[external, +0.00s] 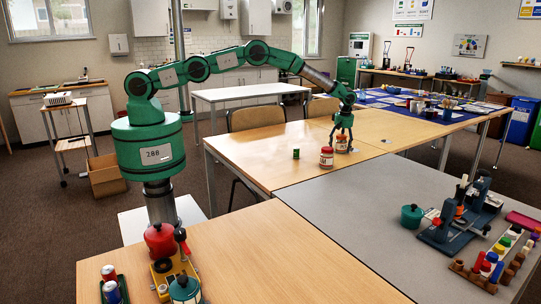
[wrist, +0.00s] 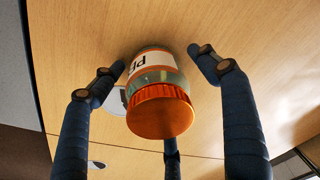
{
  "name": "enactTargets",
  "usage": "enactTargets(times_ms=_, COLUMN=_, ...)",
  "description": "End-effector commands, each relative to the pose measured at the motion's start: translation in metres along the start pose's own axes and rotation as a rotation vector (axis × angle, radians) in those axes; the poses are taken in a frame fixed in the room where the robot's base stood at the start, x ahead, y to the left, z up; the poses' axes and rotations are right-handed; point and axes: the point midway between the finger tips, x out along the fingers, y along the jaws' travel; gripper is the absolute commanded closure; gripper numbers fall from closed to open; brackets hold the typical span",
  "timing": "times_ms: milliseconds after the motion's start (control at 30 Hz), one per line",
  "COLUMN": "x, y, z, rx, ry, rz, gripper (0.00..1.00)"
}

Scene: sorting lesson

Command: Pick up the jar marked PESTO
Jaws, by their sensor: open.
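A jar with an orange-red lid (wrist: 160,112) stands among my gripper's fingers in the wrist view. Its white label shows letters that look like "PE"; the rest is turned away. The same jar (external: 341,145) seems to be the one under my gripper (external: 343,128) in the external view, on the wooden table (external: 265,155). My gripper is open, its three dark fingers spread around the jar; in the wrist view (wrist: 156,62) gaps show between the jar and the fingers.
A second jar with a red lid (external: 326,158) stands just left and nearer the camera. A small green can (external: 296,153) stands further left. The grey table (external: 340,205) in front holds a teal pot (external: 411,216) and a blue stand (external: 450,228) at its right; its left part is clear.

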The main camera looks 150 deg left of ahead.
Motion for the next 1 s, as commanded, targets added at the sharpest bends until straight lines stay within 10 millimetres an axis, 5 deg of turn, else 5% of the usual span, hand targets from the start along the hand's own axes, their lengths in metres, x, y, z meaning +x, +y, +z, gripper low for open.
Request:
enactTargets(times_ms=567, x=0.0019, y=0.0001, z=-0.0002, rx=0.0, ry=0.0, rz=0.0, gripper=0.26)
enactTargets(times_ms=833, x=0.002, y=0.0001, z=-0.0001, rx=0.0, ry=0.0, rz=0.0, gripper=0.73)
enactTargets(times_ms=1000, x=0.0016, y=0.0003, z=-0.0002, rx=0.0, ry=0.0, rz=0.001, gripper=0.82)
